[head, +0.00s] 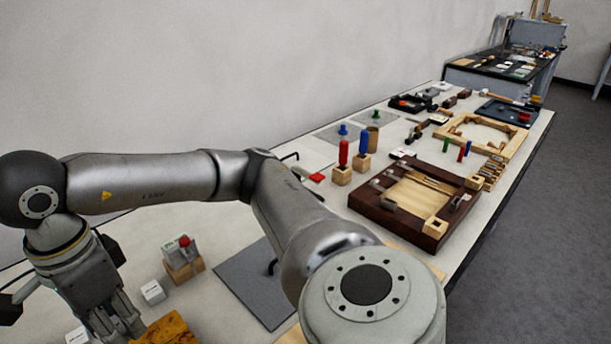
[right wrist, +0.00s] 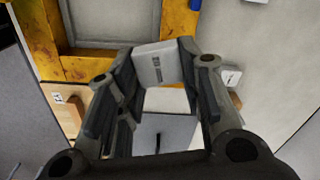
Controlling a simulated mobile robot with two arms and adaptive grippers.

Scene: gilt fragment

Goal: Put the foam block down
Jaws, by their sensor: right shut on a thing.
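In the right wrist view, a pale grey-white block (right wrist: 157,65) with dark print on its face, which looks like the foam block, sits between the fingertips of my right gripper (right wrist: 155,70). The gripper is shut on it. Behind the block is a yellow gilt frame (right wrist: 95,60) around a grey panel; I cannot tell whether the block touches it. In the head view my right gripper (head: 112,322) points down at the lower left, beside the gilt piece (head: 168,330). The held block cannot be made out there. My left gripper is not in view.
A small white labelled block (head: 153,292) and a wooden block with coloured items (head: 183,262) stand near the gripper. A grey mat (head: 255,285) with a black handle lies to the right. A dark wooden tray (head: 440,235) and several tools fill the bench farther right.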

